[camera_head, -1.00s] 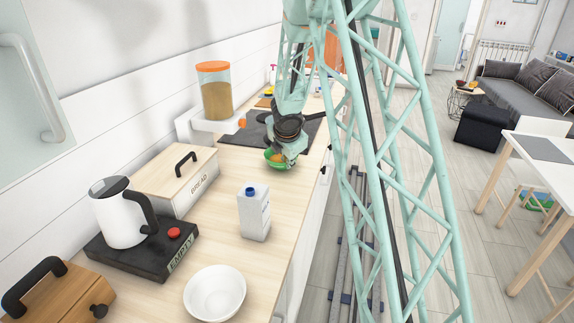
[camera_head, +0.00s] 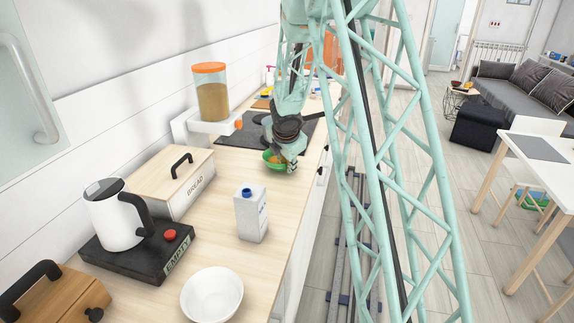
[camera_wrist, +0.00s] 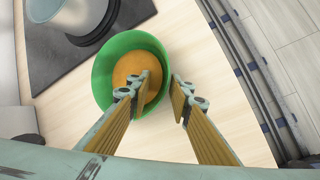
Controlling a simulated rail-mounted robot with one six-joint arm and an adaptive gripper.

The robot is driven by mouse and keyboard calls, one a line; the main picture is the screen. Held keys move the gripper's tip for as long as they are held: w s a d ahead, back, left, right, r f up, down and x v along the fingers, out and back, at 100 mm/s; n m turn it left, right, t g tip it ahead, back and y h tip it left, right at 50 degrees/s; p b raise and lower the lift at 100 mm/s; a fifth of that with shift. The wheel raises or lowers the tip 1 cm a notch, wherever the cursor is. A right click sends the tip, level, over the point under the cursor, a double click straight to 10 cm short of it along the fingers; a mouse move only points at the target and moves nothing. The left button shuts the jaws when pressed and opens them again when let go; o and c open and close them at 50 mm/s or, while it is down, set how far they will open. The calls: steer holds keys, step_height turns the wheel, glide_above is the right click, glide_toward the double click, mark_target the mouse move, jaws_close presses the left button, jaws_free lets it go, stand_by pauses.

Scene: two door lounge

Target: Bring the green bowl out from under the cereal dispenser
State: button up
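The green bowl (camera_head: 273,166) stands on the counter near its front edge, with orange-brown contents. It also shows in the wrist view (camera_wrist: 104,72). The cereal dispenser (camera_head: 212,98), a clear container with an orange lid, is on a white wall bracket to the left; the bowl is out on the counter, apart from it. My gripper (camera_wrist: 161,88) is open at the bowl's right side. One finger is over the inside of the bowl and the other is outside, with the rim between them. Whether either finger touches the rim is unclear. The head view partly hides the fingertips (camera_head: 291,160).
A milk carton (camera_head: 251,215), a white bowl (camera_head: 212,293), a bread box (camera_head: 170,178) and a kettle (camera_head: 115,215) stand nearer on the counter. A dark hob (camera_head: 238,136) lies behind the green bowl. Bare counter lies between the green bowl and the carton.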

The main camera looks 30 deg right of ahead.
steer(key=shift+s+r, duration=0.1)
steer(key=shift+r, duration=0.1)
steer(key=v, duration=1.1)
steer(key=shift+a+r, duration=0.15)
steer(key=shift+r, duration=0.1)
stand_by(0.6)
steer(key=shift+s+r, duration=0.15)
steer(key=shift+s, duration=0.05)
stand_by(0.5)
steer(key=s+a+r+m, duration=0.55)
steer(key=s+r, duration=0.35)
steer(key=s, duration=0.2)
steer(key=s+a+r+m, duration=0.55)
steer(key=s+r, duration=0.25)
steer(key=s, duration=0.3)
steer(key=s+a+m+y, duration=0.1)
steer(key=s+a+m, duration=0.2)
steer(key=s, duration=0.6)
steer(key=s+a+r+m+g+y, duration=0.1)
steer(key=s+a+m, duration=0.2)
steer(key=s+a, duration=0.4)
steer(key=s+a+r+m+y, duration=0.1)
steer(key=s+a+m, duration=0.2)
steer(key=s, duration=1)
steer(key=a, duration=0.2)
steer(key=shift+a, duration=0.25)
steer(key=shift+s, duration=0.1)
